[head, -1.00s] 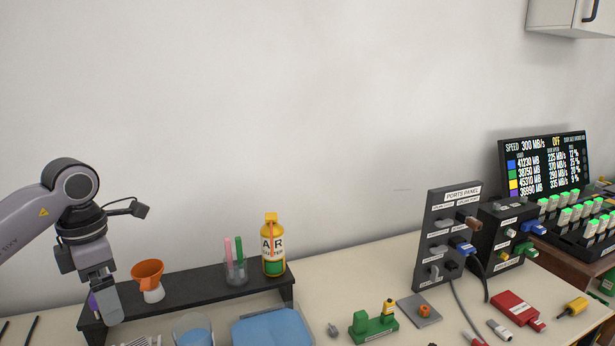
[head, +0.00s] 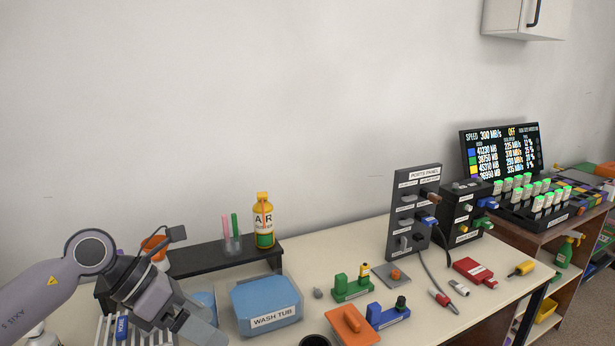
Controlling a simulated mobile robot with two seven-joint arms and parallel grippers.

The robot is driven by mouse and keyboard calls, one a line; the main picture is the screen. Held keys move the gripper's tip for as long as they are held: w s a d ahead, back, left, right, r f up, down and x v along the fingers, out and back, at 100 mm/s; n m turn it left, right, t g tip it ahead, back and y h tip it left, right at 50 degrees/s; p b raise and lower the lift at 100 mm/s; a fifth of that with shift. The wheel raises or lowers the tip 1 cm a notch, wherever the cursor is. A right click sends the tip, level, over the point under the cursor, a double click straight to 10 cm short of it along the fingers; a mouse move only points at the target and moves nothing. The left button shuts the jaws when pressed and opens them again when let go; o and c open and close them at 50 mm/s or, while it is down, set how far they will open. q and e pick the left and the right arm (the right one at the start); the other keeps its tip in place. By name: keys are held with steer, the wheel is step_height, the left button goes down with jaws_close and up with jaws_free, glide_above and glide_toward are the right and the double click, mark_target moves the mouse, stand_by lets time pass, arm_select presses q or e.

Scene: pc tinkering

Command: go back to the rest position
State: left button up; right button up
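My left arm comes in from the lower left, and my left gripper (head: 205,328) points down and right, above the table beside the blue wash tub (head: 266,302). Its fingers are seen from the side, and I cannot tell whether they are apart. I see nothing clearly held in it. My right gripper is not in view.
A black shelf (head: 205,262) with a yellow air bottle (head: 264,225) and a pen cup (head: 232,244) stands behind the gripper. An orange funnel (head: 153,245) is partly behind my arm. The ports panel (head: 409,213) stands to the right.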

arm_select(q)
steer(key=s+d+r+n+t+h, duration=0.2)
steer(key=d+r+n+t+h, duration=0.6)
steer(key=d+r+n+h, duration=0.2)
steer(key=s+a+f+n+t+y, duration=0.1)
steer(key=a+f+n+t+y, duration=0.2)
steer(key=a+f+n+y, duration=0.85)
steer(key=s+a+f+n+t+y, duration=0.1)
steer(key=a+f+n+t+y, duration=0.2)
steer(key=n+y, duration=0.95)
steer(key=s+f+n+g+h, duration=0.3)
steer(key=s+f+n+g, duration=0.3)
steer(key=s, duration=0.4)
steer(key=s+f+n+g+h, duration=0.3)
steer(key=s+f+g, duration=0.3)
steer(key=s+f, duration=0.3)
steer(key=w+d+f+t+h, duration=0.1)
steer(key=w+d+f+t, duration=0.2)
steer(key=w+f+t, duration=0.2)
steer(key=shift+d+f+t+h, duration=0.25)
steer(key=shift+f+t, duration=0.55)
steer(key=shift+f, duration=1)
steer(key=shift+w, duration=0.1)
